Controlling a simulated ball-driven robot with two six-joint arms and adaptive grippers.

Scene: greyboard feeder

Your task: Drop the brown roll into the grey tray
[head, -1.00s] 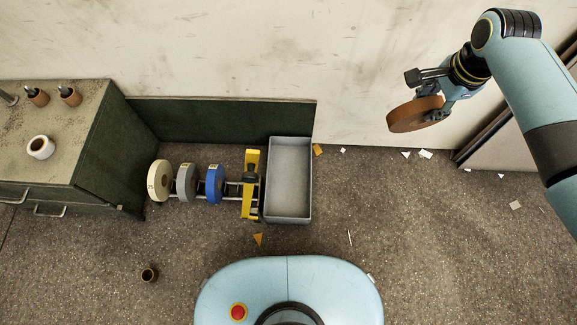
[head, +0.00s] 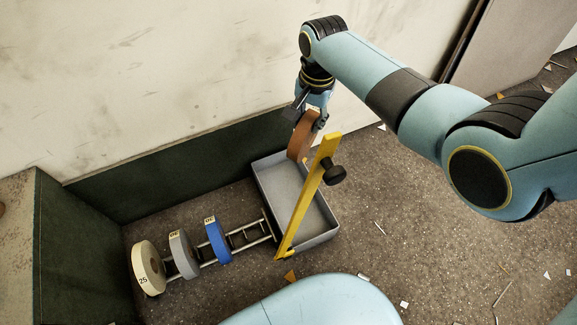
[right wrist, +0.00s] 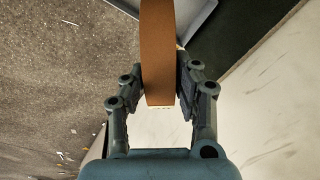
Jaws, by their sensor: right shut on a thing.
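The brown roll (head: 300,137) is held on edge by my right gripper (head: 309,112) over the far end of the grey tray (head: 330,228). In the right wrist view the roll (right wrist: 158,55) sits between the two fingers of my right gripper (right wrist: 161,92), which are shut on it. In the head view the roll's lower edge overlaps the tray's far part; I cannot tell how high above the floor of the tray it is. A corner of the tray (right wrist: 196,22) shows behind the roll in the right wrist view. My left gripper is out of view.
A yellow upright bar (head: 309,195) with a black knob (head: 333,174) stands across the tray's front. A rail left of it carries a blue roll (head: 217,240), a grey roll (head: 183,254) and a cream roll (head: 148,268). A dark green panel (head: 170,180) stands behind.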

